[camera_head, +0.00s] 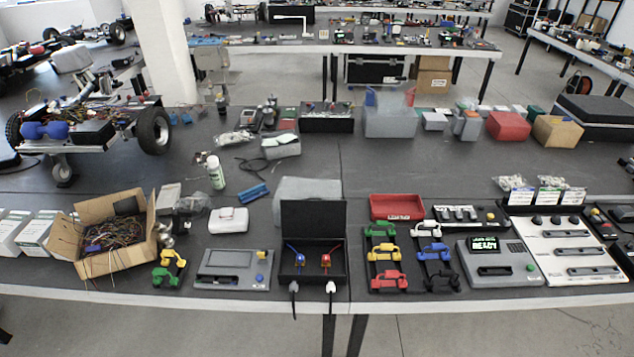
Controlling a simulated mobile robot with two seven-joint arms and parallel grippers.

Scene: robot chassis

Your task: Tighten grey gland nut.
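A black open box (312,215) with a raised lid stands near the front edge of the table, left of the middle. The left fitting (293,287) looks grey and the right fitting (331,287) looks white. The left one appears to be the grey gland nut, but it is too small to tell how tight it sits. Neither of my grippers is in view.
A grey device (232,271) stands left of the box. Right of it are a rack of coloured handles (386,283), a red tray (397,207) and a grey unit with a green screen (500,265). A carton of wires (97,262) stands at left. The front edge is close.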

